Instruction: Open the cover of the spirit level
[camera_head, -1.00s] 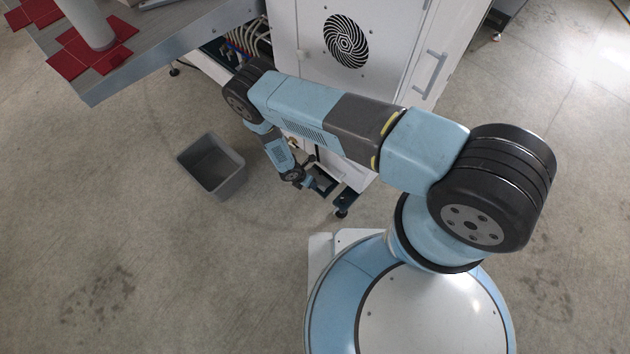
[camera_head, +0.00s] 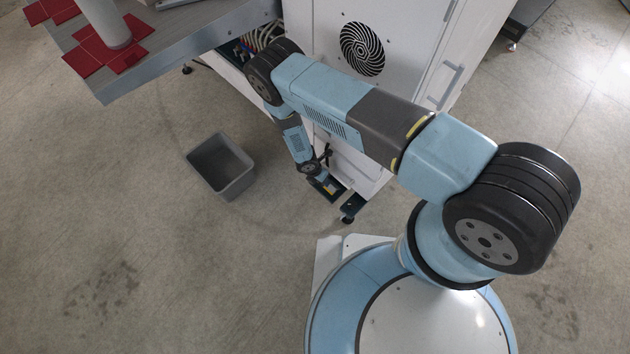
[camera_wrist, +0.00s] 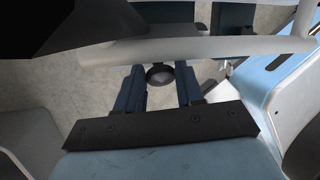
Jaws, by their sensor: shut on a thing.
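In the wrist view my gripper (camera_wrist: 161,72) has two blue fingers reaching away from a dark plate. A small round piece (camera_wrist: 158,76) with a dark rim and a pale centre sits between the fingertips, which are closed on it. It looks like the spirit level's cover, but its lid and hinge cannot be made out. In the head view my gripper (camera_head: 326,186) is low at the bottom edge of the white machine (camera_head: 415,65). A small yellow patch shows there; the level itself is too small to tell.
A pale bar (camera_wrist: 200,48) crosses the wrist view just beyond the fingers. A grey bin (camera_head: 222,168) stands on the floor left of my arm. A metal table (camera_head: 180,55) with red pieces is at the upper left.

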